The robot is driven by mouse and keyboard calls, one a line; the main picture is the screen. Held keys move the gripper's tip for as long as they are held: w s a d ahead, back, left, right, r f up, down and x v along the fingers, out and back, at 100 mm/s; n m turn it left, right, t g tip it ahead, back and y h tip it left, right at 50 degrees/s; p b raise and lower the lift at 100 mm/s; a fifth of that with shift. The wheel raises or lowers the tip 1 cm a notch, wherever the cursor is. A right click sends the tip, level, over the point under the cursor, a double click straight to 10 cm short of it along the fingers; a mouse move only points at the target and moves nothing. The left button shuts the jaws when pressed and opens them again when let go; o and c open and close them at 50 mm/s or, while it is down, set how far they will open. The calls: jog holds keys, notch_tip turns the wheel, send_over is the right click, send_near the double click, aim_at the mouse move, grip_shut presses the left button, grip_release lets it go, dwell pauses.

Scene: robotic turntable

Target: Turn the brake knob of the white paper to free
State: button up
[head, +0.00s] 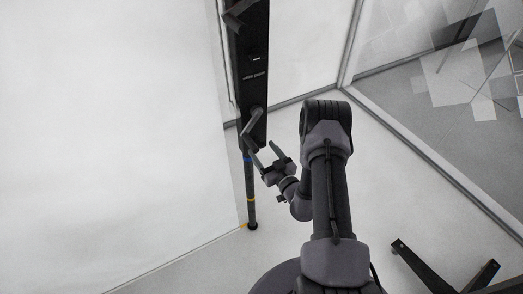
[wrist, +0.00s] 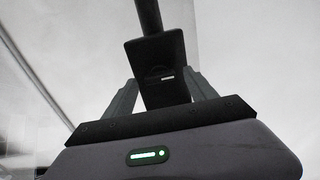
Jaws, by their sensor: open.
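The white paper (head: 110,130) is a large pale sheet filling the left of the head view. A tall black housing (head: 254,90) stands at its right edge. A grey lever-like part (head: 252,122) sticks out near the housing's lower end; I cannot tell for sure that it is the brake knob. My gripper (head: 267,154) is open, just below and right of that lever. In the wrist view my gripper (wrist: 163,80) shows both fingers spread, with a black boxy part (wrist: 156,62) and its shaft beyond and between them. No contact is visible.
A dark post (head: 250,190) with blue and yellow bands stands below the housing, close to my gripper. Glass panels with a metal frame (head: 430,150) are at the right. Black stand legs (head: 425,268) lie at the lower right. Pale floor is clear between.

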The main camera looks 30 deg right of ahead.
jog(key=shift+w, duration=0.75)
jog(key=shift+c, duration=0.3)
jog(key=c, duration=1.3)
